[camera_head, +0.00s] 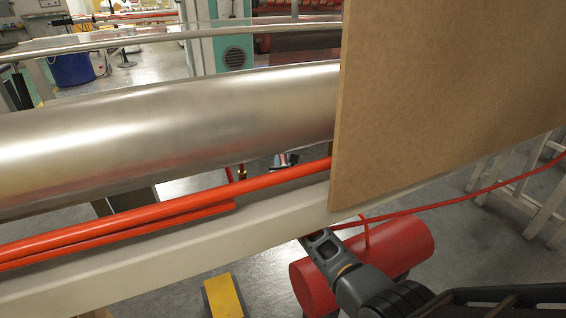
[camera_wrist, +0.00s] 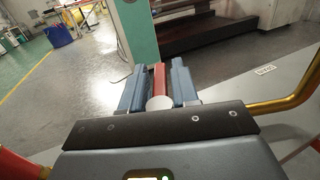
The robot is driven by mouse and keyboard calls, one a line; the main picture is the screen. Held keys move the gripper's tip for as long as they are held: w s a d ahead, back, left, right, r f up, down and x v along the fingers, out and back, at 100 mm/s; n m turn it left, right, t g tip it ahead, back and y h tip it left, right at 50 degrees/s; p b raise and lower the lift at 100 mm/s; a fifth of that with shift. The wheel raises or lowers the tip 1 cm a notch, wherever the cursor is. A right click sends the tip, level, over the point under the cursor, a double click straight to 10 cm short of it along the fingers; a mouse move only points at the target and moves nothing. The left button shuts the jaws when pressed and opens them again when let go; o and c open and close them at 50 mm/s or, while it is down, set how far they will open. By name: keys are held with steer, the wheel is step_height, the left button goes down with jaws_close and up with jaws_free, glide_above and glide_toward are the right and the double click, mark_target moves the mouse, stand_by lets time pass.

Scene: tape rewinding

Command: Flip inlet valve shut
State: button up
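A narrow red handle-like piece (camera_wrist: 158,78) with a pale round end (camera_wrist: 159,103) lies between the two blue-grey fingers of my gripper (camera_wrist: 158,85) in the wrist view. It appears to be the inlet valve's handle. The fingers are apart on either side of it; whether they touch it I cannot tell. In the head view, a small dark and bluish part, apparently my gripper (camera_head: 285,160), shows behind the rail, right of a brass fitting (camera_head: 241,172) on a red hose. The valve handle cannot be made out there.
A cream beam (camera_head: 170,262) with red pipes (camera_head: 100,228) crosses in front of my gripper. A large metal roller (camera_head: 170,125) lies behind. A brown board (camera_head: 440,100) blocks the right. A red cylinder (camera_head: 405,247) is below. A brass-coloured pipe (camera_wrist: 300,92) curves at the wrist view's right.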

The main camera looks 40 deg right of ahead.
jaws_close()
stand_by(0.3)
steer(key=n+y+b, duration=0.1)
steer(key=n+t+y+b, duration=0.1)
steer(key=b, duration=0.1)
steer(key=shift+f+t+y, duration=0.3)
steer(key=shift+y, duration=0.1)
steer(key=shift+w+a+r+n+t+y+b, duration=0.1)
steer(key=shift+a+n+t+y+b, duration=0.1)
steer(key=shift+n+y+b, duration=0.25)
steer(key=shift+w+a+n+t+y+b, duration=0.1)
steer(key=shift+n+t+y+b, duration=0.15)
steer(key=shift+y, duration=0.3)
steer(key=shift+a+r+n+y+b, duration=0.25)
steer(key=shift+n+y+b, duration=0.15)
steer(key=shift+y, duration=0.2)
steer(key=shift+o, duration=1.3)
jaws_free()
